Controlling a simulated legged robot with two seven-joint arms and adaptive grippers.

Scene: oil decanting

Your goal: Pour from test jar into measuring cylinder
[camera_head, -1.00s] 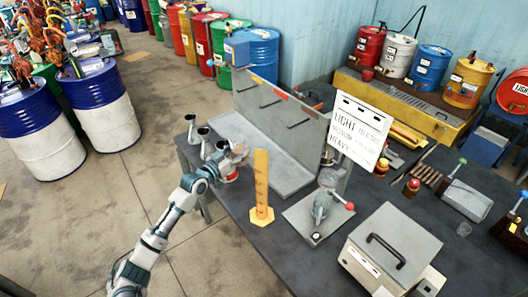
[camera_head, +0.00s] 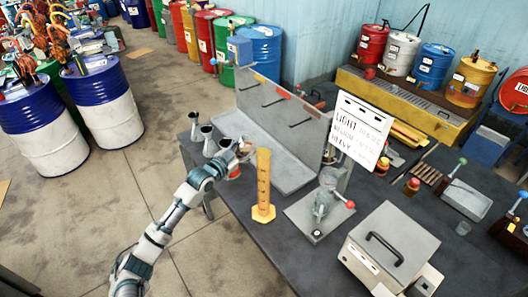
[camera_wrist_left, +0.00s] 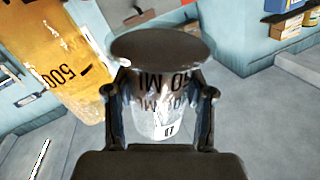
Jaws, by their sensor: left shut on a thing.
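The measuring cylinder (camera_head: 264,182) is tall and yellow with dark marks. It stands upright on its yellow foot on the dark table. In the left wrist view the cylinder (camera_wrist_left: 68,75) fills the upper left, with a 500 mark. My left gripper (camera_head: 241,153) is just left of the cylinder's upper part, apart from it. It is shut on the test jar (camera_wrist_left: 160,110), a clear jar with ML print and a dark round end towards the camera. The fingers grip the jar from both sides. In the head view the jar is mostly hidden by the hand. My right gripper is not in view.
Dark metal cups (camera_head: 207,138) stand at the table's left edge. A grey rack (camera_head: 275,130) is behind the cylinder. A glass device with a red knob (camera_head: 322,203), a grey box (camera_head: 390,246) and a white lettered sign (camera_head: 358,130) are to the right.

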